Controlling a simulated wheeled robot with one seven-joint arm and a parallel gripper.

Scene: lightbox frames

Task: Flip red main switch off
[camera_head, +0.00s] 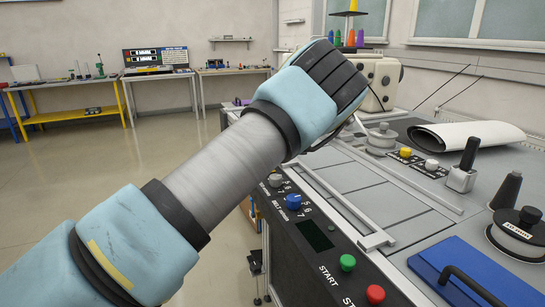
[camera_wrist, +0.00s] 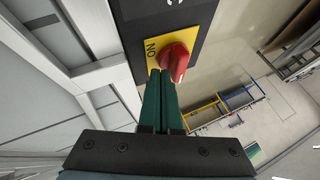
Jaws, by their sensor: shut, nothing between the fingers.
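The red main switch (camera_wrist: 177,58) is a rotary knob on a yellow plate (camera_wrist: 150,49) marked ON, fixed to a dark panel. It shows in the wrist view just beyond my fingertips. My gripper (camera_wrist: 160,73) has its two green fingers shut together with nothing between them. The fingertips are at the lower left edge of the knob; I cannot tell if they touch it. In the head view my arm and wrist hide the switch and most of the gripper.
A machine bench shows a blue dial (camera_head: 294,202), a green START button (camera_head: 347,262) and a red button (camera_head: 375,294) on its front panel. A blue tray (camera_head: 470,270) with a black handle lies at the right. Open floor (camera_head: 90,170) is at the left.

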